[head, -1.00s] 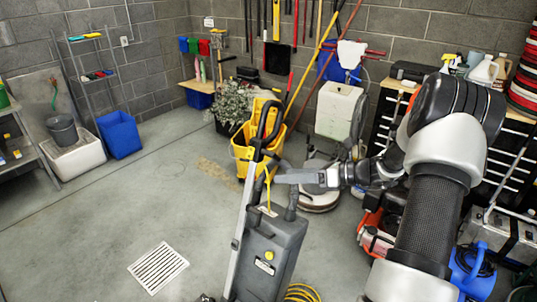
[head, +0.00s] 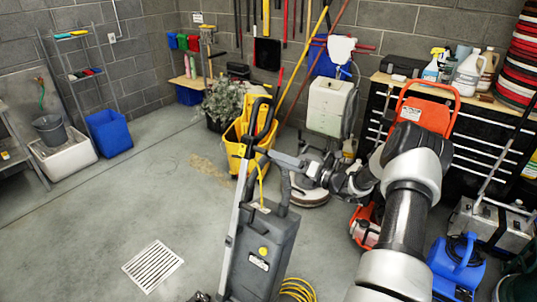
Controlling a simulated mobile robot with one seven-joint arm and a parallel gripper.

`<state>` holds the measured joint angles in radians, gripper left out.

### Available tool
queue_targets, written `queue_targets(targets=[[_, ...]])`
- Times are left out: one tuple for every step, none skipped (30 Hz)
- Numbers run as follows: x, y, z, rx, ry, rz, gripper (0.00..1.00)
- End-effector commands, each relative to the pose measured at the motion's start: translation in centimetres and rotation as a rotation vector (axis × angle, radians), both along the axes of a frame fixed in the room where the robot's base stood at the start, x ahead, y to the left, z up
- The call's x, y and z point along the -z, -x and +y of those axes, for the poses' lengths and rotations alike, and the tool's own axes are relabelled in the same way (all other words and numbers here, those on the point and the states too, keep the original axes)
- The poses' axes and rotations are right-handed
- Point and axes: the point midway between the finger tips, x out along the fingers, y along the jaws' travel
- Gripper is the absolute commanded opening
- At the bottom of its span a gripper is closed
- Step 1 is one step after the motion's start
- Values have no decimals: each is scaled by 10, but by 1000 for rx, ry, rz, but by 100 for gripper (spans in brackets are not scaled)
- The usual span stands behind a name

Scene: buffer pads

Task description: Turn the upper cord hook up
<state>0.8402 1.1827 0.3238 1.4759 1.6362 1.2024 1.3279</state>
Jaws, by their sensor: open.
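The upright floor machine (head: 268,250) stands in the lower middle of the head view, with a grey body, a slanted silver pole and a black loop handle (head: 264,118). A yellow cord (head: 262,182) hangs along its upper pole. My gripper (head: 272,155) is at the pole just below the loop handle, coming from the right, with its fingers pointing left. It is open. The upper cord hook is too small and too close to the fingers to make out, so I cannot tell which way it points or whether the fingers touch it.
A yellow mop bucket (head: 234,150) stands behind the handle, and a floor polisher (head: 308,195) behind my gripper. A coiled yellow hose or cord (head: 297,291) lies right of the machine's base. A blue blower (head: 457,262) is at the right. The floor around the drain grate (head: 152,266) is clear.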

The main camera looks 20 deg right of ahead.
Motion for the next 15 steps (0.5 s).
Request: queue_targets(targets=[[0, -9, 8, -3, -1, 0, 70], [0, -14, 11, -2, 0, 0, 70], [0, -20, 16, -3, 0, 0, 70], [0, -23, 19, -3, 0, 0, 70], [-1, -27, 21, -3, 1, -1, 70], [0, -32, 25, -2, 1, 0, 70], [0, -35, 27, -1, 0, 0, 70], [0, -38, 28, -1, 0, 1, 70], [0, -41, 30, -1, 0, 1, 70], [0, -43, 32, -1, 0, 1, 70], [0, -44, 33, -1, 0, 0, 70], [0, -46, 34, -1, 0, 0, 70], [0, -47, 35, -1, 0, 1, 70], [0, -47, 35, -1, 0, 1, 70], [0, -48, 35, -1, 0, 1, 70]])
